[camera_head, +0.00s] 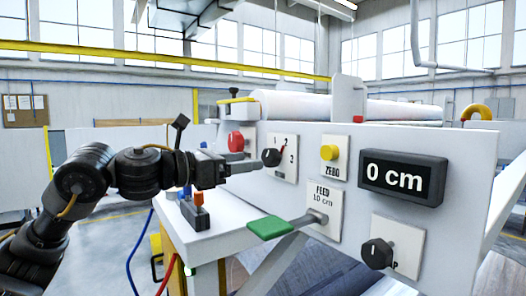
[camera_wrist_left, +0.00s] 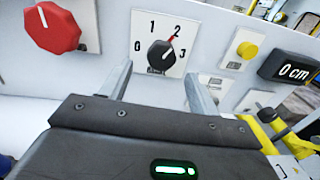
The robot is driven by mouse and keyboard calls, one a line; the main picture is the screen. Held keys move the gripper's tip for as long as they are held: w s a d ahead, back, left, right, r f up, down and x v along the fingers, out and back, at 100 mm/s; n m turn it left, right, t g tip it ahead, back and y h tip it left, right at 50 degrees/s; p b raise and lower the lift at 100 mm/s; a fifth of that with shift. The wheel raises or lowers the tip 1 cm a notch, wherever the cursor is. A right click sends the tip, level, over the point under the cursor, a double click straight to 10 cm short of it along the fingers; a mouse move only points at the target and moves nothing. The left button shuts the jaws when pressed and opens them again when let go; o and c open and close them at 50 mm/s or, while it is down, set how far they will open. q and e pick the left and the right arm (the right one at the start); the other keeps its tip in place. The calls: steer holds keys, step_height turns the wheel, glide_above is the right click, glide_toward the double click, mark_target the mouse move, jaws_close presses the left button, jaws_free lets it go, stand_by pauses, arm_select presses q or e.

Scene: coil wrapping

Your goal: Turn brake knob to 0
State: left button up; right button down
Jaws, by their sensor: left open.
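The brake knob (camera_head: 271,157) is a black round knob on a white dial plate marked with numbers, on the front panel. In the left wrist view the knob (camera_wrist_left: 160,53) sits among the figures 0, 1, 2 and 3, and its red pointer is turned up and right toward the 2. My left gripper (camera_head: 250,165) comes in from the left with its tips close to the knob. In the left wrist view its two fingers (camera_wrist_left: 160,76) are apart and empty, below the knob on either side; I cannot tell the exact gap to it. My right gripper does not show.
A red knob (camera_head: 236,142) is left of the dial. A yellow ZERO button (camera_head: 329,152) and a display (camera_head: 402,178) reading 0 cm are to its right. A green-handled lever (camera_head: 271,228) sticks out below, with another black knob (camera_head: 377,254) at lower right.

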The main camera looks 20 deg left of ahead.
mark_target(266, 159)
arm_select(q)
steer(key=p+x, duration=0.1)
steer(key=x, duration=0.3)
steer(key=shift+w+d+r+p, duration=0.15)
steer(key=shift+w+d+p, duration=0.05)
steer(key=shift+d+p, duration=0.1)
steer(key=shift+w+d, duration=0.35)
steer(key=shift+w, duration=0.05)
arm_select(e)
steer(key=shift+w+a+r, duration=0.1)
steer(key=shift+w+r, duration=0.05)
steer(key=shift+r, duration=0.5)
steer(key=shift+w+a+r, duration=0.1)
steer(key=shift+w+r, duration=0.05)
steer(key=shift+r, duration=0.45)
arm_select(q)
steer(key=c, duration=1)
steer(key=shift+o, duration=0.2)
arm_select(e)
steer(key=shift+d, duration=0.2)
